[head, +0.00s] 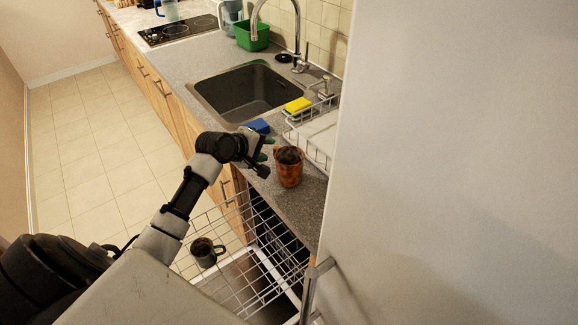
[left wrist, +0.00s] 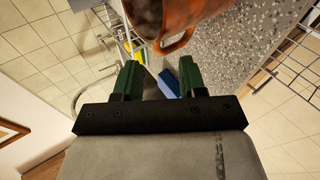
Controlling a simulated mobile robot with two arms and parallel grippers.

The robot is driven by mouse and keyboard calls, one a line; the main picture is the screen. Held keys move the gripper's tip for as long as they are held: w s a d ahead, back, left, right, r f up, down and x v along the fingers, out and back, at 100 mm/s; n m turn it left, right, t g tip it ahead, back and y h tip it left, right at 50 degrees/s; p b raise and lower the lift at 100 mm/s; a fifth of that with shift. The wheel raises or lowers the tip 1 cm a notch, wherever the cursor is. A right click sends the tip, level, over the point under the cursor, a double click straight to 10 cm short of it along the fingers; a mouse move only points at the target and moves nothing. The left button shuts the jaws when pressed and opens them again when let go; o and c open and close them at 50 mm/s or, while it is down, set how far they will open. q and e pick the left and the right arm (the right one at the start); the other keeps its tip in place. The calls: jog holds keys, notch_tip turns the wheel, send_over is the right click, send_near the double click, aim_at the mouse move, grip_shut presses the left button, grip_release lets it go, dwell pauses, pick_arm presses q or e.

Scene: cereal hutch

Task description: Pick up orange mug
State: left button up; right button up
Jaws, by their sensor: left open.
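The orange mug (head: 288,170) stands upright on the grey counter, near the counter's front edge and beside the dish rack. Its inside looks dark. In the left wrist view the mug (left wrist: 190,18) shows at the top, cut off by the frame edge, with its handle (left wrist: 176,42) toward the gripper. My left gripper (head: 266,158) is just left of the mug in the head view, open and apparently empty. Its two green-padded fingers (left wrist: 160,82) are spread in the left wrist view, with the mug beyond their tips. My right gripper is not in view.
A dishwasher's wire rack (head: 235,255) is pulled out below, holding a dark mug (head: 206,252). A blue sponge (head: 258,126) lies behind my gripper. A yellow sponge (head: 298,105) and white dish rack (head: 318,135) are near the sink (head: 250,90). A tall white panel (head: 450,170) fills the right.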

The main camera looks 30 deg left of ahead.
aim_at(275, 148)
pick_arm(q)
jog(key=shift+x, duration=1.9)
jog(key=shift+d+r, duration=0.1)
jog(key=shift+r, duration=0.05)
jog(key=shift+c, duration=0.3)
jog(key=shift+s, duration=0.1)
grip_shut()
